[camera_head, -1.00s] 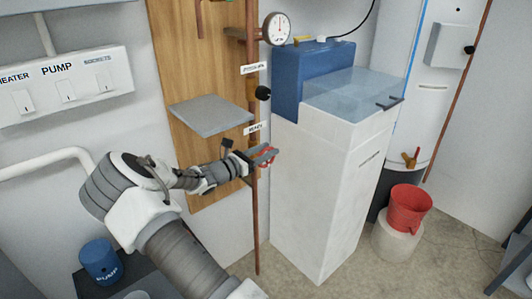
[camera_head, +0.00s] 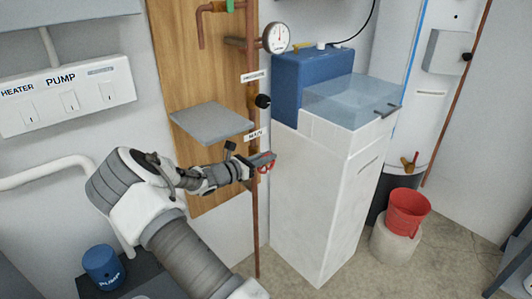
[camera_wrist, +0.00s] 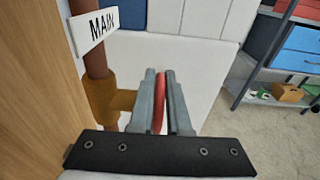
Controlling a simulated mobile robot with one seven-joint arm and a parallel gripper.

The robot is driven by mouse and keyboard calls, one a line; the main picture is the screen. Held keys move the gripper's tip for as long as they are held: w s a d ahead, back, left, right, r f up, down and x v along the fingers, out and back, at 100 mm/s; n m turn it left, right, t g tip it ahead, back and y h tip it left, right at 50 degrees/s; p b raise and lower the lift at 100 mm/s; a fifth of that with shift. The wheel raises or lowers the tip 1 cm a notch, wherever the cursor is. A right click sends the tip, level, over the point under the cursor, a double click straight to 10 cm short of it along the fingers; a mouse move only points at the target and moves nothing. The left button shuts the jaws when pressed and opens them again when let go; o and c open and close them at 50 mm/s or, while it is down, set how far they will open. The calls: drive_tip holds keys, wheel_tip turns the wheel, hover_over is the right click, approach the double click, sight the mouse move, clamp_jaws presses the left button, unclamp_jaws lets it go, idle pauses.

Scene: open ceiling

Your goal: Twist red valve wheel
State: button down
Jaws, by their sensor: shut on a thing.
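The red valve wheel (camera_head: 264,167) sits on the copper pipe just below the MAIN label (camera_head: 254,135) in the head view. In the wrist view, the red wheel (camera_wrist: 159,103) shows edge-on between the two grey fingers. My gripper (camera_head: 266,158) is shut on its rim; it also shows in the wrist view (camera_wrist: 160,88). The wheel's brass valve body (camera_wrist: 105,102) is left of the fingers, on the pipe. Much of the wheel is hidden by the fingers.
A tall white cabinet (camera_head: 315,200) with a blue tank (camera_head: 300,80) stands close to the right of the wheel. A grey shelf (camera_head: 211,121) juts from the wooden board at left. A black knob (camera_head: 263,101) and a gauge (camera_head: 276,38) are above.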

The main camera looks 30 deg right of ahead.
drive_tip(key=p, duration=0.1)
drive_tip(key=y+p, duration=0.1)
drive_tip(key=shift+d+r+y+p, duration=0.2)
drive_tip(key=shift+y+p, duration=0.1)
drive_tip(key=shift+p, duration=0.1)
drive_tip(key=shift+f+y+p, duration=0.25)
drive_tip(key=shift+y+p, duration=0.05)
drive_tip(key=shift+p, duration=0.05)
drive_tip(key=c, duration=0.9)
unclamp_jaws()
drive_tip(key=shift+a+r, duration=0.15)
drive_tip(key=shift+a, duration=0.15)
drive_tip(key=a+p, duration=0.1)
drive_tip(key=a, duration=0.3)
drive_tip(key=s+a+p, duration=0.1)
drive_tip(key=a, duration=0.4)
drive_tip(key=s+a+p, duration=0.1)
drive_tip(key=a, duration=0.4)
drive_tip(key=shift+a+r, duration=0.1)
drive_tip(key=shift+r, duration=0.15)
